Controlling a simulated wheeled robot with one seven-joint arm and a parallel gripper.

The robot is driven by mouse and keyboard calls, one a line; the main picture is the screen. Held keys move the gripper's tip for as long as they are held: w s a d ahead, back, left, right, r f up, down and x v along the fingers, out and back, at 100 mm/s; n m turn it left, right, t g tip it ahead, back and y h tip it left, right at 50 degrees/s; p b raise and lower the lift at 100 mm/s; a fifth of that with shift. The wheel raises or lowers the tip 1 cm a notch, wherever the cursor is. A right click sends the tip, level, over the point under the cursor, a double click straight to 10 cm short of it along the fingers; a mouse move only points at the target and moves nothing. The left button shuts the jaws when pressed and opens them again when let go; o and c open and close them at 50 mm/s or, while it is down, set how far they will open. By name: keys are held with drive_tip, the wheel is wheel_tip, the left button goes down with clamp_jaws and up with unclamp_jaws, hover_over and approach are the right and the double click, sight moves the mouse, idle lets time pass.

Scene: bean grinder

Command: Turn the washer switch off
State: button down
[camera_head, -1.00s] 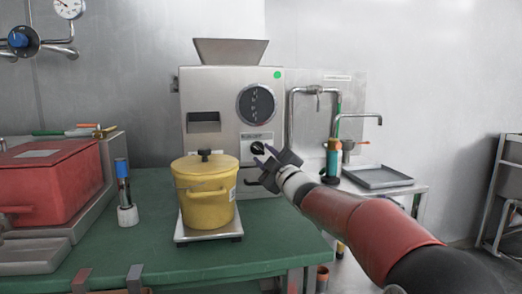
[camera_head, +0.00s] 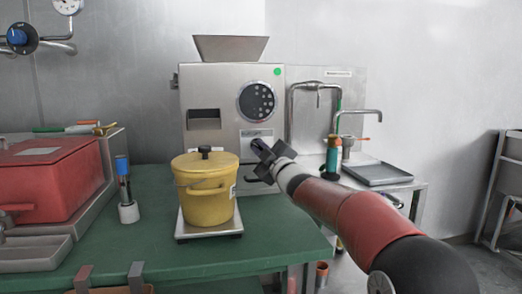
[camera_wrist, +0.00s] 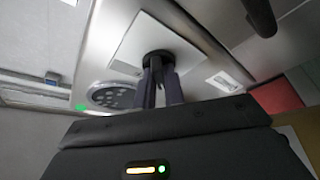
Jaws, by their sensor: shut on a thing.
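The switch is a black round knob (camera_wrist: 157,54) on a white plate (camera_wrist: 135,38) on the front of the steel grinder machine (camera_head: 212,90). My gripper (camera_head: 258,147) is at this plate, below the round dark dial (camera_head: 257,102). In the wrist view my two dark fingers (camera_wrist: 160,70) are close together at the knob, shut on it. In the head view my gripper hides the knob, so its turn angle cannot be read. The dial also shows in the wrist view (camera_wrist: 113,96), with light dots on it.
A yellow lidded pot (camera_head: 205,190) stands on a small scale (camera_head: 209,229) just left of my gripper. A red box (camera_head: 50,185) is at the far left on the green table (camera_head: 150,250). Taps (camera_head: 358,114) and a metal tray (camera_head: 377,174) are to the right.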

drive_tip(key=shift+f+m+b, duration=0.15)
drive_tip(key=shift+m+b, duration=0.15)
drive_tip(key=shift+b, duration=0.1)
drive_tip(key=m+t+h+b, duration=0.1)
drive_tip(key=m+b, duration=0.2)
drive_tip(key=m+t+h+b, duration=0.1)
drive_tip(key=m+b, duration=0.2)
drive_tip(key=m+t+h+b, duration=0.1)
drive_tip(key=m+b, duration=0.2)
drive_tip(key=shift+a+f+t, duration=0.25)
drive_tip(key=shift+t, duration=0.05)
drive_tip(key=shift+r+m+t+h+b, duration=0.1)
drive_tip(key=shift+m+t+h+b, duration=0.1)
drive_tip(key=shift+m+h+b, duration=0.6)
drive_tip(key=shift+r+m+t+h+b, duration=0.15)
drive_tip(key=shift+m+h, duration=0.25)
drive_tip(key=shift+m, duration=0.9)
drive_tip(key=c, duration=1.5)
unclamp_jaws()
